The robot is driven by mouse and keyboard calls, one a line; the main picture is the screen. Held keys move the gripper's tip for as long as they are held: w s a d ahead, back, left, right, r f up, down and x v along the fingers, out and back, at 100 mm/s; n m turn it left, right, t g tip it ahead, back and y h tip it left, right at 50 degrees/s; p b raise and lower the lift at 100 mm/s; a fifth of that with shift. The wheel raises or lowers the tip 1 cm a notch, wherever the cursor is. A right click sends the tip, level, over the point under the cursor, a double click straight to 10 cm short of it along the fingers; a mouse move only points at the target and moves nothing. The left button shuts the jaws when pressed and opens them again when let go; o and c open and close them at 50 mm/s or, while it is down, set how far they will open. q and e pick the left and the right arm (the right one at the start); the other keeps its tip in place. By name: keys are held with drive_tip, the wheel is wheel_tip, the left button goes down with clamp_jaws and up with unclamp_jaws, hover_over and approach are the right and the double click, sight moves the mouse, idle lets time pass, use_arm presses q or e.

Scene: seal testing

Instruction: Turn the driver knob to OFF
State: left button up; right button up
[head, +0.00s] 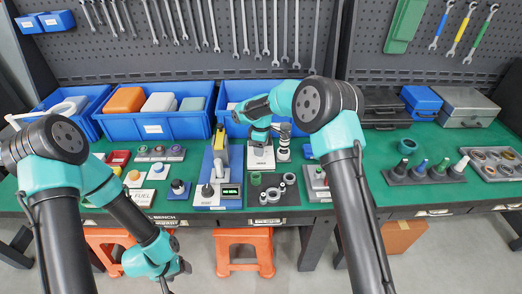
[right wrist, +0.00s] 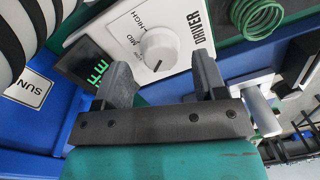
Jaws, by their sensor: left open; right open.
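The driver panel (right wrist: 190,25) is a white plate lettered DRIVER, HIGH and MID in the right wrist view. Its round pale knob (right wrist: 160,48) stands near the middle; which mark it points at is too small to tell. No OFF mark is readable. My right gripper (right wrist: 165,78) is open, its two dark fingers apart, with the knob showing beyond the gap between them. Nothing is between the fingers. In the head view the right gripper (head: 261,138) is over a white unit (head: 260,158) at the bench's middle. My left gripper (head: 180,268) is open and empty, low in front of the bench.
A dark display (right wrist: 92,62) with green digits adjoins the panel, and a green coil (right wrist: 257,15) lies beyond it. In the head view a yellow-topped device (head: 220,155) stands left of the white unit and a black block with rings (head: 272,190) in front. Blue bins (head: 155,125) line the back.

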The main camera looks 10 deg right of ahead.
wheel_tip(320, 180, up, 15)
drive_tip(key=shift+w, duration=0.3)
drive_tip(key=shift+s, duration=0.1)
idle(0.6)
